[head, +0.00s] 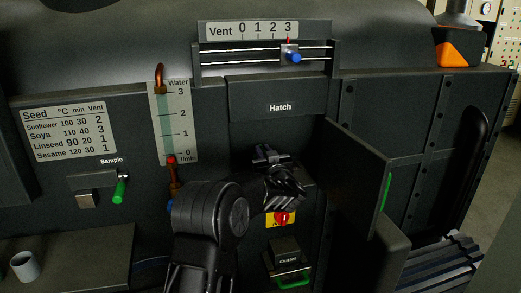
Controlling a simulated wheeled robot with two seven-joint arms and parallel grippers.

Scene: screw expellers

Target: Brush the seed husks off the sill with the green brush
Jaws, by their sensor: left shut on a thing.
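My left gripper (270,160) is in front of the dark opening under the plate marked Hatch (280,107). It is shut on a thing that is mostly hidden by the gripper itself. A short dark bar shows at its tip, but no green shows there, so I cannot tell for sure that it is the brush. The sill at the opening is dark and largely covered by my gripper. I cannot make out any seed husks on it. My right gripper is not in view.
The hatch door (357,165) stands open to the right, with a green handle (385,192) at its edge. A green-handled Sample lever (119,190) is at left.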

